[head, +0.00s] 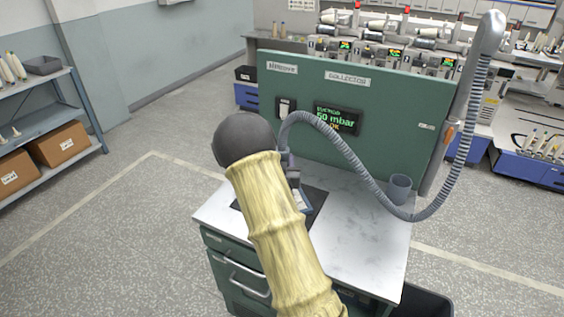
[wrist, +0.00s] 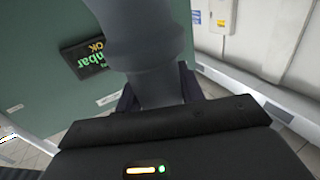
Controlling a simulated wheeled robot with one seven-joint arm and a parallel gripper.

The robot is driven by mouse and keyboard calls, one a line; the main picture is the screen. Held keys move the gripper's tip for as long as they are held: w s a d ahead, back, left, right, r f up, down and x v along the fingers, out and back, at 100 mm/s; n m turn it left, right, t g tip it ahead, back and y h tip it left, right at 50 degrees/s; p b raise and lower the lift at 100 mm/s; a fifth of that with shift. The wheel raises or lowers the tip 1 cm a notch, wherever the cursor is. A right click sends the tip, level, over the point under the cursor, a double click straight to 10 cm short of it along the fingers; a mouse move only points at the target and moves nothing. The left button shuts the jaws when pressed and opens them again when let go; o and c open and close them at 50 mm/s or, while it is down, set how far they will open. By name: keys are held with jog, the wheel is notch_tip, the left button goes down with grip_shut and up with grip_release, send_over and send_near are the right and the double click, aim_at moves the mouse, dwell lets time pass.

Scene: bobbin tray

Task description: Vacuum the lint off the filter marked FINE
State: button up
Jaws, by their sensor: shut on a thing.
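My gripper (wrist: 158,98) is shut on the grey vacuum hose's handpiece (wrist: 152,72), which stands between its fingers in the wrist view. In the head view the ribbed grey hose (head: 352,160) loops from the post at the right to the handpiece, above the worktop. My arm hides most of the gripper and the nozzle tip there. A dark mat (head: 318,196) lies on the worktop beneath. Part of a flat, blue-grey framed piece (head: 304,201), perhaps a filter, shows on it beside my arm. I cannot read a FINE mark or see lint.
A green panel (head: 390,125) stands behind the white worktop (head: 350,245). Its display (head: 337,119) reads 50 mbar OK. A grey cup (head: 400,188) stands at the worktop's right. A dark bin (head: 428,302) is at the lower right. The worktop's front right is clear.

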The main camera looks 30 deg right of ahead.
jog(key=shift+f+b, duration=1.1)
jog(key=shift+f, duration=1.3)
jog(key=shift+b, duration=0.4)
jog(key=w, duration=0.2)
jog(key=w+b, duration=0.1)
jog(key=w, duration=0.2)
jog(key=shift+w+d, duration=0.2)
jog(key=shift+w, duration=0.1)
jog(key=shift+s+d, duration=0.1)
dwell(0.5)
jog(key=s+d+b, duration=0.2)
jog(key=s+d, duration=0.2)
jog(key=s, duration=0.1)
jog(key=shift+d+b, duration=0.3)
jog(key=shift+d, duration=0.1)
dwell(0.6)
